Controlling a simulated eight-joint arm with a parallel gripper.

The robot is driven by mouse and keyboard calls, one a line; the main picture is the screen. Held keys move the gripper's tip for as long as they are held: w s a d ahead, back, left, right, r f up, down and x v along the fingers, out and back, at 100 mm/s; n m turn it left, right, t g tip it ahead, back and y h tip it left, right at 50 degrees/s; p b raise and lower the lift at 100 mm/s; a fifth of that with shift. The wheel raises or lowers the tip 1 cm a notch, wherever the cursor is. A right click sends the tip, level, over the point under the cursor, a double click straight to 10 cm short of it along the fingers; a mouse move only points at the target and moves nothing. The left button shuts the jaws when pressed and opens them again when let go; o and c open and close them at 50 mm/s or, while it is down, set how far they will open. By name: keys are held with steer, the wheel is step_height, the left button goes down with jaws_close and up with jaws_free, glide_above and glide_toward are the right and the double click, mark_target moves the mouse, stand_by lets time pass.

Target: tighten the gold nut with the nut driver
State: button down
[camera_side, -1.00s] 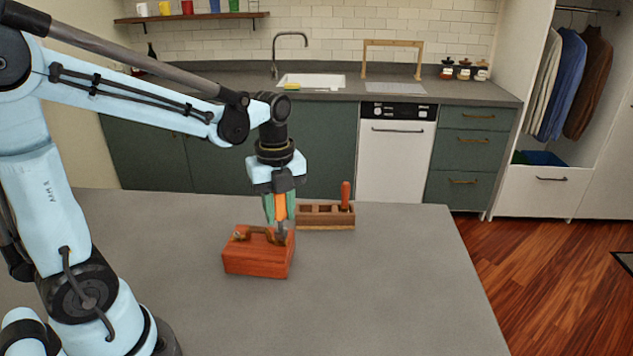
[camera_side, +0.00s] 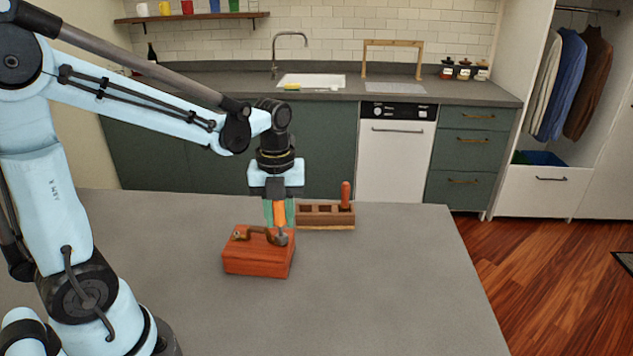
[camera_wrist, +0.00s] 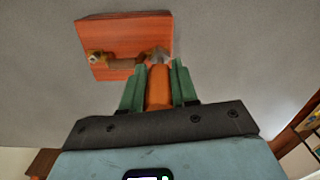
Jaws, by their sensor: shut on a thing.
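My gripper (camera_side: 280,212) has green fingers and is shut on the orange handle of the nut driver (camera_side: 279,216). The driver points down, and its grey socket is at the right end of a dark bronze bracket (camera_side: 259,231) on a reddish wooden block (camera_side: 257,260). In the wrist view the orange handle (camera_wrist: 159,88) is between the fingers (camera_wrist: 160,85), and the socket meets the bracket's end on the block (camera_wrist: 125,35). Whatever is under the socket is hidden, so I cannot see a nut there. A small gold-coloured fitting (camera_wrist: 96,58) shows at the bracket's other end.
A wooden rack (camera_side: 325,223) with several slots stands just behind the block. A tool with a red-orange handle (camera_side: 345,195) stands in its right end. The grey table (camera_side: 390,290) is clear to the right and in front.

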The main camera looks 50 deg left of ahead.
steer(key=shift+r, duration=0.15)
steer(key=shift+r, duration=1.35)
steer(key=shift+r, duration=1.55)
